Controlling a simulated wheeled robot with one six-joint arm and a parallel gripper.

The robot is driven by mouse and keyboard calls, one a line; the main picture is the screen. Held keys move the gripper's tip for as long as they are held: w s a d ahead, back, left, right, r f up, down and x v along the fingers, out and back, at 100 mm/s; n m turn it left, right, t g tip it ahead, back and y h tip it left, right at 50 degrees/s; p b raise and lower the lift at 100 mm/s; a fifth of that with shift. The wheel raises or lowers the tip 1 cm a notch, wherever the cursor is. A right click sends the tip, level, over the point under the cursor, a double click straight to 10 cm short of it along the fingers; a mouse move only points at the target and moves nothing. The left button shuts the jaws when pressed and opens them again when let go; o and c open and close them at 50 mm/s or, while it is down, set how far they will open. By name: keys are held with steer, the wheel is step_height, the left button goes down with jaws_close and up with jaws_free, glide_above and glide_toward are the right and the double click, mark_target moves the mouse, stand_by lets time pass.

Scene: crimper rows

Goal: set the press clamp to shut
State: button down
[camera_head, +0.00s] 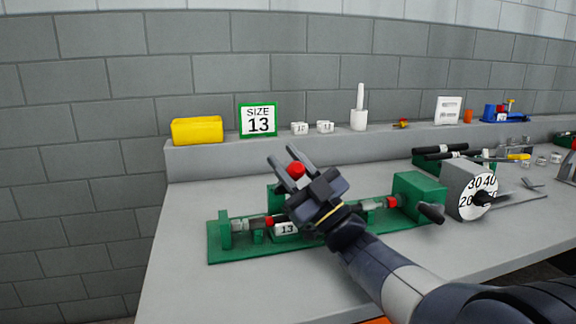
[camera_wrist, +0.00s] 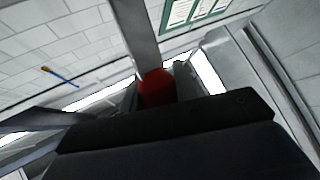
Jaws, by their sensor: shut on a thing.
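The green press (camera_head: 222,252) lies along the bench, with a green block at its right end and a dark handle there. A part labelled 13 (camera_head: 286,228) sits low in its middle, and small red-tipped pieces show along its length. My gripper (camera_head: 287,164) is above the press's middle and points up and left. It is shut on a red knob (camera_head: 297,169), which also shows between the fingers in the wrist view (camera_wrist: 157,88). The clamp's lever below the knob and the press behind my gripper are mostly hidden by my arm.
A grey dial box (camera_head: 464,184) stands right of the press, with black-handled tools (camera_head: 446,151) behind. On the back ledge stand a yellow bin (camera_head: 197,130), a SIZE 13 sign (camera_head: 258,119) and a white pestle pot (camera_head: 359,118). The front-left bench is clear.

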steer(key=c, duration=1.1)
jaws_free()
steer(key=s+d+f+p, duration=0.1)
steer(key=s+d+f, duration=0.2)
steer(key=s+d, duration=0.7)
steer(key=shift+d, duration=1.2)
